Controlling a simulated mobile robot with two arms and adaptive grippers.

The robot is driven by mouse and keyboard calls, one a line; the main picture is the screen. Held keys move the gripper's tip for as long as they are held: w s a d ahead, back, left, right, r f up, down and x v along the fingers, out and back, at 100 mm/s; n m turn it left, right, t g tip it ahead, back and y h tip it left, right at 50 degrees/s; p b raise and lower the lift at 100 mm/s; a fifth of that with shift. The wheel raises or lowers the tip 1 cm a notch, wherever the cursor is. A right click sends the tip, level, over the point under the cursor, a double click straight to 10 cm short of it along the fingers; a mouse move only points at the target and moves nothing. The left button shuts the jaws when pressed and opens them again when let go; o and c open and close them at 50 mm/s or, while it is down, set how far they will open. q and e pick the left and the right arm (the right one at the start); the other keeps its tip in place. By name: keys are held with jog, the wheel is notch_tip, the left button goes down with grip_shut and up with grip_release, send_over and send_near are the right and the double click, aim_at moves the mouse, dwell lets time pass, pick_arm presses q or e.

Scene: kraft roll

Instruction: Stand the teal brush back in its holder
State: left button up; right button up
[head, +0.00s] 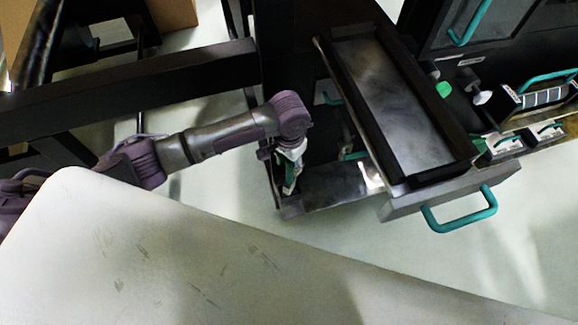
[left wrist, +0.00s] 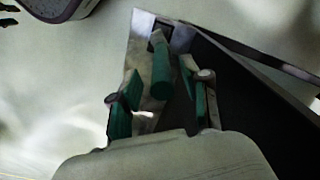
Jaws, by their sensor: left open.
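My left gripper (head: 289,172) reaches down beside the dark cabinet, over a low metal surface (head: 325,190). In the left wrist view the gripper (left wrist: 160,72) is open, with its green-padded fingers spread apart. A teal cylindrical piece, which looks like the brush's handle (left wrist: 160,70), shows between and beyond the fingers. Whether they touch it I cannot tell. It lies along a metal strip, with a small dark square piece (left wrist: 163,29) at its far end. I cannot make out bristles, or tell for sure which part is the holder. My right gripper is not in view.
An open drawer (head: 398,196) with a teal handle (head: 460,215) sticks out right of the gripper. A pale tabletop (head: 180,250) fills the lower left. A dark beam (head: 130,88) runs behind my arm. Small items and a teal-handled caddy (head: 543,97) stand at the right.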

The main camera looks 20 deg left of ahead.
pick_arm(q)
notch_tip(320, 180, up, 9)
jog(key=shift+r+p, duration=0.1)
jog(key=shift+p, duration=0.4)
